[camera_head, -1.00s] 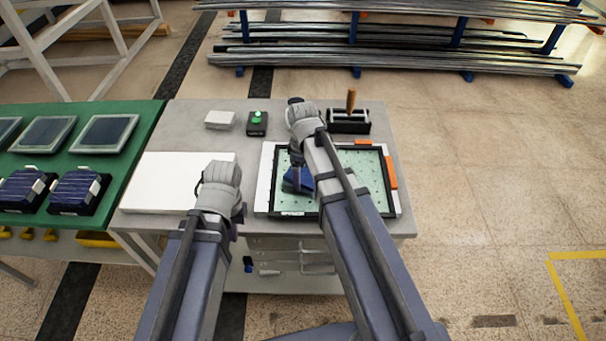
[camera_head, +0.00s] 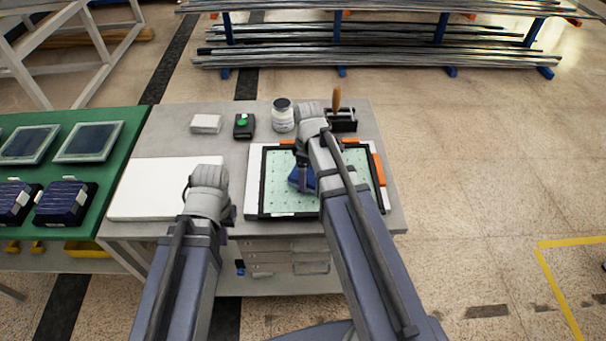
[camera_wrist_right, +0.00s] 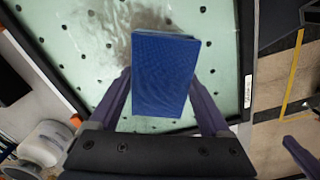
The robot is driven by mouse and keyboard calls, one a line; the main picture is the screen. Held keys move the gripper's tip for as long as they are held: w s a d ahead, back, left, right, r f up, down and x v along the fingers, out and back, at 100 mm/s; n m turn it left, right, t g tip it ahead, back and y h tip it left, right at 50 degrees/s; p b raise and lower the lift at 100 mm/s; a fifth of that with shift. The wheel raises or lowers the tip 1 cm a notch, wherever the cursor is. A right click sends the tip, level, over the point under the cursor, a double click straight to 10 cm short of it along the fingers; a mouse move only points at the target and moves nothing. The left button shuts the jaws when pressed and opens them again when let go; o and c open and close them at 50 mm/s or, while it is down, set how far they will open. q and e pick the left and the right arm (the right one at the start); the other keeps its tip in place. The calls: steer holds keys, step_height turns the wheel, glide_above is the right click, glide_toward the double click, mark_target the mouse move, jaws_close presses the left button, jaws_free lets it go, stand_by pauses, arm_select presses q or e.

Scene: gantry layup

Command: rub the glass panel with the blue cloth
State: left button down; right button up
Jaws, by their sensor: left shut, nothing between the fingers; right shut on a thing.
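The glass panel (camera_head: 278,186) is pale green with dark dots and a black frame, lying on the worktable; it also shows in the right wrist view (camera_wrist_right: 75,35). A dark smudge marks the glass beside the cloth in the wrist view. The blue cloth (camera_head: 301,179) is a folded block, also in the right wrist view (camera_wrist_right: 163,75). My right gripper (camera_wrist_right: 165,110) is shut on the cloth over the panel; whether the cloth touches the glass is unclear. My left gripper (camera_head: 222,214) is shut and empty at the table's front, left of the panel; its fingers are mostly hidden.
A white board (camera_head: 150,190) lies left of the panel. Behind stand a white box (camera_head: 206,123), a device with a green button (camera_head: 243,125), a white jar (camera_head: 283,117) and a black holder with a wooden handle (camera_head: 342,120). Orange pieces (camera_head: 378,168) edge the panel.

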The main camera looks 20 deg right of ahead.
steer(key=shift+s+d, duration=0.25)
steer(key=shift+d, duration=0.6)
steer(key=shift+s+d, duration=0.25)
steer(key=shift+d, duration=0.65)
steer(key=shift+s+d, duration=0.25)
steer(key=shift+d, duration=0.6)
steer(key=shift+s+d, duration=0.3)
steer(key=shift+d, duration=0.8)
steer(key=shift+s+d, duration=0.35)
steer(key=shift+d, duration=0.7)
steer(key=shift+s+d, duration=0.3)
steer(key=shift+d, duration=0.8)
steer(key=shift+w+d, duration=0.15)
steer(key=shift+w, duration=0.7)
steer(key=shift+w+a, duration=0.25)
steer(key=shift+a, duration=0.6)
steer(key=shift+w+a, duration=0.2)
steer(key=shift+a, duration=0.6)
